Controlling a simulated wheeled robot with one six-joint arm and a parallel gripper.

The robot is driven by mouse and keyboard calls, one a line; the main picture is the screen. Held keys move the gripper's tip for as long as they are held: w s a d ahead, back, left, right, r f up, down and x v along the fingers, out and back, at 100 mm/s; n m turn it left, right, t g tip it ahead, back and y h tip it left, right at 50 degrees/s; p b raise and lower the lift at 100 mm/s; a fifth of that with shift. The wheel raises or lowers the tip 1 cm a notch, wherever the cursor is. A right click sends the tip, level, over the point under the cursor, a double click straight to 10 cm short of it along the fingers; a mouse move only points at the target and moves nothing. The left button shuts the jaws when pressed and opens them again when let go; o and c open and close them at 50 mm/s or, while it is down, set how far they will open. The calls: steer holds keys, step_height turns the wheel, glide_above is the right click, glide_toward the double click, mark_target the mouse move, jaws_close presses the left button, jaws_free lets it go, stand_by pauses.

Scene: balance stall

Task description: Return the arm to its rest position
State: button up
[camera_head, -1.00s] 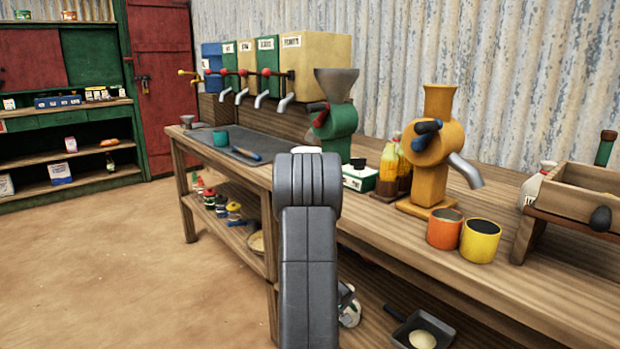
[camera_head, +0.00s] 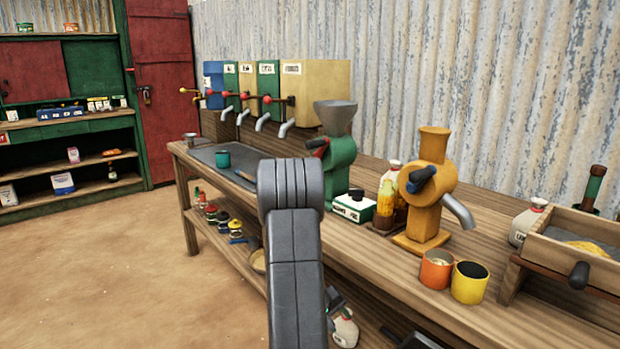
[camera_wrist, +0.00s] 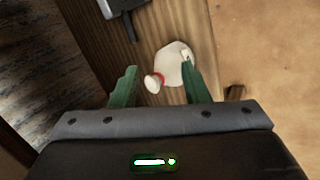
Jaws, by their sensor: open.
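My arm (camera_head: 292,255) rises in front of the wooden counter in the head view, with its grey elbow bent near the middle.
The counter (camera_head: 350,235) carries a green grinder (camera_head: 338,160), an orange grinder (camera_head: 430,185), an orange cup (camera_head: 436,268), a yellow cup (camera_head: 469,282) and a wooden tray (camera_head: 560,255). A dark object (camera_wrist: 122,8) lies near the bottle. Sandy floor (camera_head: 130,280) is open at left.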

steer(key=shift+a+r+p, duration=0.15)
steer(key=shift+r+p, duration=0.2)
steer(key=shift+r, duration=0.15)
steer(key=shift+s+f, duration=0.1)
